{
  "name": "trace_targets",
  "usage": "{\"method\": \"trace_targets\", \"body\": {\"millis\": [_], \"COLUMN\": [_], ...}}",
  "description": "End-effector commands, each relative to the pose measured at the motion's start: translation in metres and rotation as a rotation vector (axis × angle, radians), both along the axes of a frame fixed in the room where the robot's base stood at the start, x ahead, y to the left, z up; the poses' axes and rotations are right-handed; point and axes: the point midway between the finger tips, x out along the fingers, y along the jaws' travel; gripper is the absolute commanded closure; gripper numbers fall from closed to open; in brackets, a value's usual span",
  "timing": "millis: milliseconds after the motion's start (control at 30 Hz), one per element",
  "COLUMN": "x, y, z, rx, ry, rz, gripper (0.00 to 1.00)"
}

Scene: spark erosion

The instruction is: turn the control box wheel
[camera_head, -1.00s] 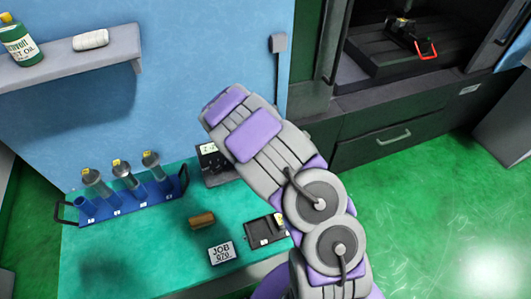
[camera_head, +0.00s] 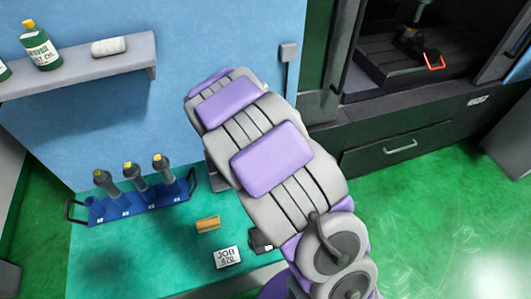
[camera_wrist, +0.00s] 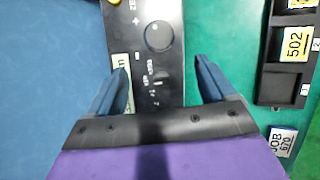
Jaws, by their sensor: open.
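The control box (camera_wrist: 145,85) is a dark panel with white markings in the wrist view. Its wheel (camera_wrist: 158,36) is a round dark knob near the top of the picture. My gripper (camera_wrist: 160,68) is open, with one blue finger on each side of the box's outline in the picture. The wheel lies beyond the fingertips, and nothing is between the fingers' grip. I cannot tell how far the fingers are above the box. In the head view my arm hides the gripper and nearly all of the box.
A blue rack (camera_head: 130,203) with several tool holders stands at the bench's left. A black tray (camera_wrist: 285,60) is right of the box. A shelf (camera_head: 80,70) is on the wall.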

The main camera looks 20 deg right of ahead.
Motion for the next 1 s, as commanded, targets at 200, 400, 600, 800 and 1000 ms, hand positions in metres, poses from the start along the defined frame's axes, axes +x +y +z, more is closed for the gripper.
{"method": "trace_targets", "body": {"millis": [200, 400, 600, 800, 1000], "x": [-0.006, -0.008, -0.008, -0.008, 0.0], "y": [0.008, 0.009, 0.009, 0.009, 0.008], "z": [0.02, 0.022, 0.022, 0.022, 0.025], "rx": [0.001, -0.001, -0.001, 0.001, 0.059], "ry": [-0.002, 0.001, 0.0, 0.0, -0.037], "rz": [-0.001, -0.002, -0.002, -0.002, -0.148], "gripper": [0.17, 0.17, 0.17, 0.17, 0.17]}}
